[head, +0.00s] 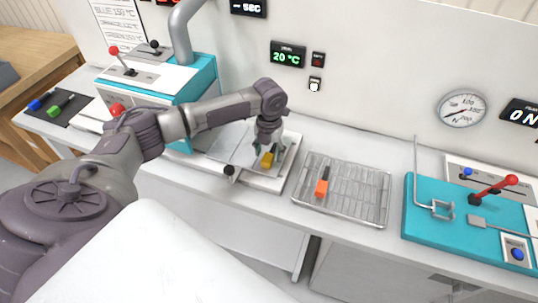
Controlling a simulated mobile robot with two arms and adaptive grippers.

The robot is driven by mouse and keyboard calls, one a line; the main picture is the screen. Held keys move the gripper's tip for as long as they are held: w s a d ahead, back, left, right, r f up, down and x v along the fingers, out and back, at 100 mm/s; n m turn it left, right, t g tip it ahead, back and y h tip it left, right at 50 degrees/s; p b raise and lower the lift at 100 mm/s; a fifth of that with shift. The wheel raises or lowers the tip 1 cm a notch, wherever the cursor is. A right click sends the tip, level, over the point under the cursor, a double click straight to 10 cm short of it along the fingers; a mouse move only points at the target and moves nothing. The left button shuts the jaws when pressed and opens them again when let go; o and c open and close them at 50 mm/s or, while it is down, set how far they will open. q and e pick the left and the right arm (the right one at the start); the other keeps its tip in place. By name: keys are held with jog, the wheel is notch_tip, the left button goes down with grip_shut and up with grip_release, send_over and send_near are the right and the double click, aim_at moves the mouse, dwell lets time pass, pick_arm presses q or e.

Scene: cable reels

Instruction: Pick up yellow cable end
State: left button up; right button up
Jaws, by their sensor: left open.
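A yellow cable end (267,160) sits on a pale plate (268,184) at the middle of the bench. My left gripper (268,152) points down right over it, with its fingers around or beside the yellow piece. It is open. The gripper partly hides the piece, and I cannot tell whether the fingers touch it. My right gripper is not in view.
A wire rack (357,192) with an orange-ended piece (321,188) stands to the right. A teal machine (455,225) with a red lever is at far right. Another teal machine (203,82) stands behind my arm. A dark mat (62,107) holds blue and green pieces at far left.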

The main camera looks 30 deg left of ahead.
pick_arm(q)
jog(key=shift+f, duration=0.25)
grip_shut()
